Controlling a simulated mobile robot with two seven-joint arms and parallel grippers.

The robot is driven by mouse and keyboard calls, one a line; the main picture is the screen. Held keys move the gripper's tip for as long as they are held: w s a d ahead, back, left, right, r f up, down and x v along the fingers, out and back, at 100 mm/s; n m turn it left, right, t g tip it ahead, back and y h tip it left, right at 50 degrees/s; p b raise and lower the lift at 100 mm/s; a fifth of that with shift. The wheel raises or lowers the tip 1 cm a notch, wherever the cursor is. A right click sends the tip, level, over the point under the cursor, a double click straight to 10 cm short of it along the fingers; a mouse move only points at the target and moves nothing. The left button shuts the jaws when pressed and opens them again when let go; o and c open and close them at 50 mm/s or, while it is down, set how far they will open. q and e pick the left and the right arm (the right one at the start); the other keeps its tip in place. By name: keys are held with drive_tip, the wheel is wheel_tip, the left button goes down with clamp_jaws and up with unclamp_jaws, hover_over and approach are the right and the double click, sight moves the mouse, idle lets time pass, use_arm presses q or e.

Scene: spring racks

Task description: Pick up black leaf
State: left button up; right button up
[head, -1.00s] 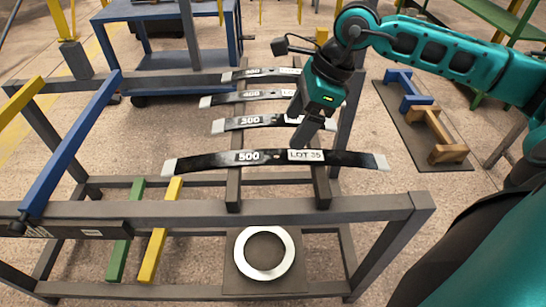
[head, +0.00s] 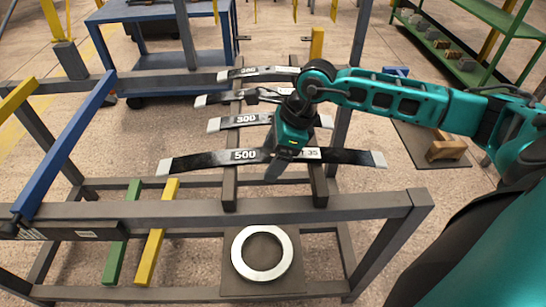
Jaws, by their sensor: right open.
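Several black leaf springs with pale ends lie across the two dark rails of the rack. The nearest black leaf (head: 208,159) carries a 500 label and a partly covered lot label. Behind it lie the leaf marked 300 (head: 230,123), another leaf (head: 215,99) whose label is covered by my arm, and the farthest leaf (head: 250,73). My right gripper (head: 275,172) is open, pointing down at the middle of the 500 leaf, in front of part of it. I cannot tell whether it touches the leaf. My left gripper is not in view.
A grey frame (head: 330,208) surrounds the rack, with a pale ring (head: 235,257) low at the front. A blue cart (head: 160,15) and green shelf (head: 500,22) are behind.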

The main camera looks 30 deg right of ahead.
clamp_jaws()
idle(0.7)
drive_tip(key=shift+w+r, duration=0.1)
drive_tip(key=shift+r, duration=0.1)
